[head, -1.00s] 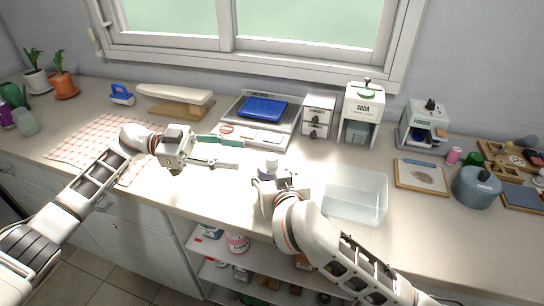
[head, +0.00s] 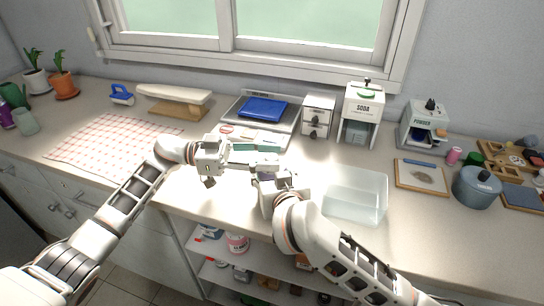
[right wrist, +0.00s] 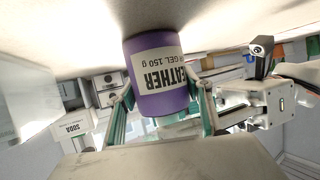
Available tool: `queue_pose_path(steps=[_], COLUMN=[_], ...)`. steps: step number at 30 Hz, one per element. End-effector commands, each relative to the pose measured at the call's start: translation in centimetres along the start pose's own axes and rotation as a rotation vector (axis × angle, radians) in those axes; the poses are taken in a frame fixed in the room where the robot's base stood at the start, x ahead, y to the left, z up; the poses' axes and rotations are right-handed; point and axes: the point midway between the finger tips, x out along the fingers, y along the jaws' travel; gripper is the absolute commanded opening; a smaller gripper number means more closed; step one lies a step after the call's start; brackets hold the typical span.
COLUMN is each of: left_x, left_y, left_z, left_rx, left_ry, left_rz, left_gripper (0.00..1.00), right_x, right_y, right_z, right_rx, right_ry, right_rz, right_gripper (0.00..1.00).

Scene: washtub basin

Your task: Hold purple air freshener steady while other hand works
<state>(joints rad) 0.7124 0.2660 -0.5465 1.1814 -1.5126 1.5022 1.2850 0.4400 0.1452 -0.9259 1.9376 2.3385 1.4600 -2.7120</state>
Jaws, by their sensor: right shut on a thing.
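The purple air freshener (right wrist: 158,104) is a purple can with a white "...EATHER GEL 150 g" label, upside down in the right wrist view. My right gripper (right wrist: 161,98) is shut on it, with a green-padded finger on each side. In the head view, the right gripper (head: 268,182) is over the counter left of the clear tub, and the can is mostly hidden. My left gripper (head: 270,157) is open, its fingers pointing right at the can's top. I cannot tell whether they touch it. The left gripper also shows at the right of the right wrist view (right wrist: 258,70).
A clear tub (head: 357,217) stands just right of my right gripper. A scale with a blue tray (head: 262,108), a small drawer unit (head: 317,118) and a soda dispenser (head: 361,106) stand behind. A checkered cloth (head: 110,143) lies left on clear counter.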

Motion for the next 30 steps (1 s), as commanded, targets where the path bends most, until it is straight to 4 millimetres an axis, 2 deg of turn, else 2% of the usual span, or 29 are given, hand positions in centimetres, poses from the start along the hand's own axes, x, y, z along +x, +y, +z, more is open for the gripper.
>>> queue_pose_path(steps=[4,12,13,17,18,30], left_x=[0.82,0.96,0.96,0.94,0.94,0.93], left_y=[0.00,0.00,0.00,0.00,0.00,0.03], left_z=[-0.03,-0.01,-0.01,-0.01,-0.01,0.24], left_rx=[-0.001,0.000,0.000,0.000,0.000,0.002], left_ry=[0.001,0.000,0.000,0.000,0.000,-0.005], left_rz=[0.000,0.000,0.000,0.000,0.000,-0.053], left_gripper=[0.39,0.39,0.36,0.02,0.00,0.00], right_x=[0.02,0.02,0.02,0.02,0.02,0.03], right_y=[-0.01,-0.01,0.00,0.00,-0.01,0.00], right_z=[0.18,0.18,0.18,0.19,0.19,0.19], right_rx=[0.001,0.001,0.001,0.001,0.001,0.001], right_ry=[-0.004,-0.004,-0.004,-0.004,-0.004,-0.004], right_rz=[0.000,0.000,0.000,0.000,0.000,0.000], right_gripper=[0.22,0.22,0.22,0.22,0.22,0.22])
